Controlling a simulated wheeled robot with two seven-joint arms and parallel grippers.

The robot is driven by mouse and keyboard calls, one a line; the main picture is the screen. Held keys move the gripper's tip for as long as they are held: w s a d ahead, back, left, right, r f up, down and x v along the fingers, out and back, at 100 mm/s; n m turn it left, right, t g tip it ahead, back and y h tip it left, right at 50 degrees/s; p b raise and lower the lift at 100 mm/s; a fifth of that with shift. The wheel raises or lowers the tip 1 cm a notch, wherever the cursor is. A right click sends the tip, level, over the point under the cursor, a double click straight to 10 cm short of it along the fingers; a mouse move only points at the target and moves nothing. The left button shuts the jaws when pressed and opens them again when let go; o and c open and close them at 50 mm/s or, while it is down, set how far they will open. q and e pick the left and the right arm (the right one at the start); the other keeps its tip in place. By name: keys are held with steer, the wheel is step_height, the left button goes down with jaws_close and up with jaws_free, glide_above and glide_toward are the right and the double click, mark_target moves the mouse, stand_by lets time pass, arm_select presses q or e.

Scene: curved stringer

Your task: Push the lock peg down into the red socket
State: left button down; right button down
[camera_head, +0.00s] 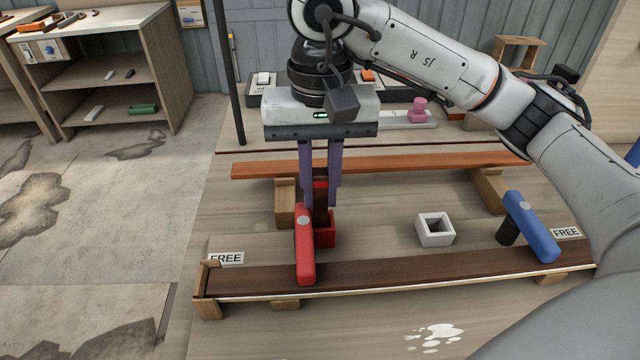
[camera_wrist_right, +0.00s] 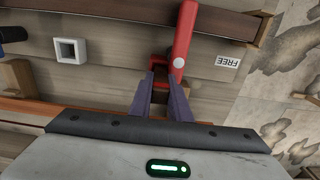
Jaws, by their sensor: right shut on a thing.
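The lock peg (camera_head: 320,198) is dark brown with a red band near its top and stands about upright. My right gripper (camera_head: 320,203) is shut on it with purple fingers on either side. The peg's lower end meets the red socket (camera_head: 328,232); how deep it sits is hidden. The socket is partly behind a red lever (camera_head: 305,248), which lies across the dark curved strip. In the right wrist view the fingertips (camera_wrist_right: 162,88) are close to the red socket (camera_wrist_right: 160,70), beside the red lever (camera_wrist_right: 184,40). My left gripper is out of view.
A white square socket (camera_head: 435,230) stands to the right, with a blue lever (camera_head: 532,228) beyond it. The dark curved strip (camera_head: 400,274) runs along the front on wooden blocks. An orange-brown board (camera_head: 400,163) lies behind. A pink object (camera_head: 418,110) sits at the back.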

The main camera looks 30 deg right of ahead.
steer(key=shift+r+p, duration=0.65)
steer(key=shift+r, duration=0.3)
steer(key=shift+b, duration=0.35)
stand_by(1.3)
steer(key=shift+f+b, duration=0.85)
steer(key=shift+f, duration=0.1)
steer(key=c, duration=1.6)
jaws_free()
